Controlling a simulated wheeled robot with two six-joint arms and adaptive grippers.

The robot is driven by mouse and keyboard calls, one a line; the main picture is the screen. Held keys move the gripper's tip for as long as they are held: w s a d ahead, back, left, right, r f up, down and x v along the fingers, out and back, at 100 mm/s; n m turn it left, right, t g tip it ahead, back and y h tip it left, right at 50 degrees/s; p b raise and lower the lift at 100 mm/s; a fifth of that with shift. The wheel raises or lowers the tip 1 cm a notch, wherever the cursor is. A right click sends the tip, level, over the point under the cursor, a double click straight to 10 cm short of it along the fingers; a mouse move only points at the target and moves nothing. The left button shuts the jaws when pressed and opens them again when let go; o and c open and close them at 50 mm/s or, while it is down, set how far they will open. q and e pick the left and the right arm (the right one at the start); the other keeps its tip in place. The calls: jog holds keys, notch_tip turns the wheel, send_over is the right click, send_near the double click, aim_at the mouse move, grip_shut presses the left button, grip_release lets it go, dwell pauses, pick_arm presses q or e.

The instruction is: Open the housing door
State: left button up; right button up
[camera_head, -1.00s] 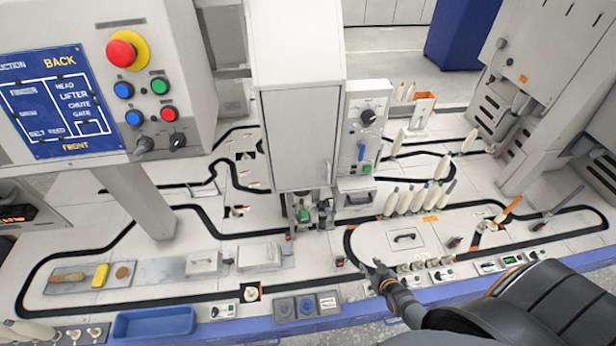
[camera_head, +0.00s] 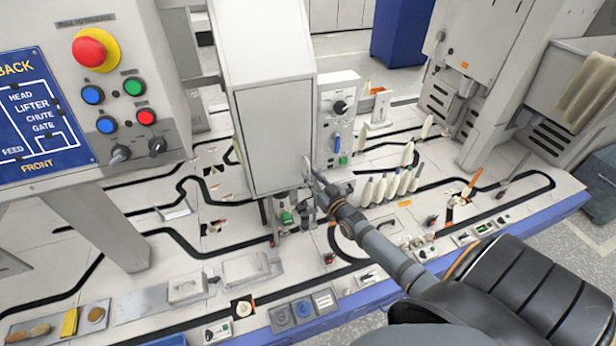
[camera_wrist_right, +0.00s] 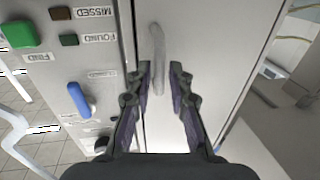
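The housing (camera_head: 262,85) is a tall pale grey box in the middle of the head view. Its door (camera_wrist_right: 188,45) fills the middle of the right wrist view and looks closed. A light grey upright handle (camera_wrist_right: 157,50) is on the door, near its left edge in that view. My right gripper (camera_wrist_right: 159,68) is open, its two fingers apart around the lower part of the handle in the picture; whether they touch it I cannot tell. In the head view my right gripper (camera_head: 315,178) is at the housing's lower right edge. My left gripper is not in view.
A control panel with a blue lever (camera_wrist_right: 80,98) and a green button (camera_wrist_right: 18,34) stands beside the door. White bobbins (camera_head: 390,186) stand in a row right of my arm. A panel with a red emergency button (camera_head: 90,48) is at the left.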

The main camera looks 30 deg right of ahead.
jog(key=shift+w+b, duration=0.3)
jog(key=shift+w, duration=0.8)
grip_shut()
